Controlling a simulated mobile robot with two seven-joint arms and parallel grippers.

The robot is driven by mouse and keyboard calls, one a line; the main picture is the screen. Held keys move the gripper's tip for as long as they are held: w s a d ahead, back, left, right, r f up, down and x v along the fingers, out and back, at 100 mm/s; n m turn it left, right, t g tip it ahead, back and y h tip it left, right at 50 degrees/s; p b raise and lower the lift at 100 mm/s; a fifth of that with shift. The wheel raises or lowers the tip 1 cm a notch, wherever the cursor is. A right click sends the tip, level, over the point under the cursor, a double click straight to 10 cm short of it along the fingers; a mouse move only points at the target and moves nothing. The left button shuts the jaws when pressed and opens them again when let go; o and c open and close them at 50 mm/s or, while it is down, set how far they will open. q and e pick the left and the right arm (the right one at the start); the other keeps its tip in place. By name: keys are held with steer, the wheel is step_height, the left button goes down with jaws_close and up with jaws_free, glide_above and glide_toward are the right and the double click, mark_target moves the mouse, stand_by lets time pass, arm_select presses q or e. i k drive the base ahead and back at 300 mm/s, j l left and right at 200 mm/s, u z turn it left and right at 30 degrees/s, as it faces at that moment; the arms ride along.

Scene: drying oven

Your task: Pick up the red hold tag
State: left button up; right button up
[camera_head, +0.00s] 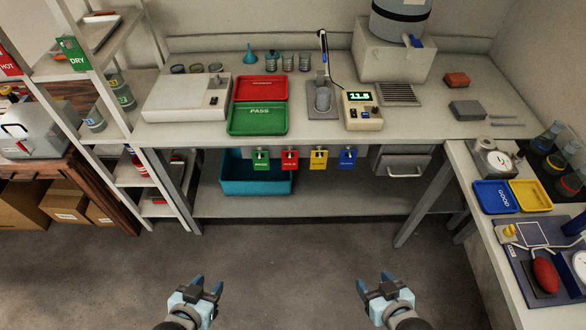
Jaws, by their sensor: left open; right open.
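The red hold tag (290,160) hangs from the front edge of the workbench, second from the left in a row of coloured tags. A green tag (261,160) hangs to its left and a yellow tag (319,159) to its right. The print on the red tag is too small to read. My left gripper (207,284) is open and empty, low in the view over the floor, well short of the bench. My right gripper (378,282) is open and empty, at about the same height to the right. Both are apart from the tags.
A blue tag (347,158) ends the row. Red (260,88) and green (258,118) trays stand on the bench above the tags. A teal bin (256,180) sits on the lower shelf behind them. A side counter (480,228) bounds the right; a shelf rack stands left. The floor between is clear.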

mark_target(287, 163)
steer(key=i+j, duration=0.15)
steer(key=j, duration=0.25)
steer(key=i+j, duration=0.15)
steer(key=j, duration=0.3)
steer(key=i+j+z, duration=0.1)
steer(key=j, duration=0.3)
steer(key=i+j, duration=0.2)
steer(key=j, duration=0.2)
steer(key=i+j, duration=0.1)
steer(key=j, duration=0.35)
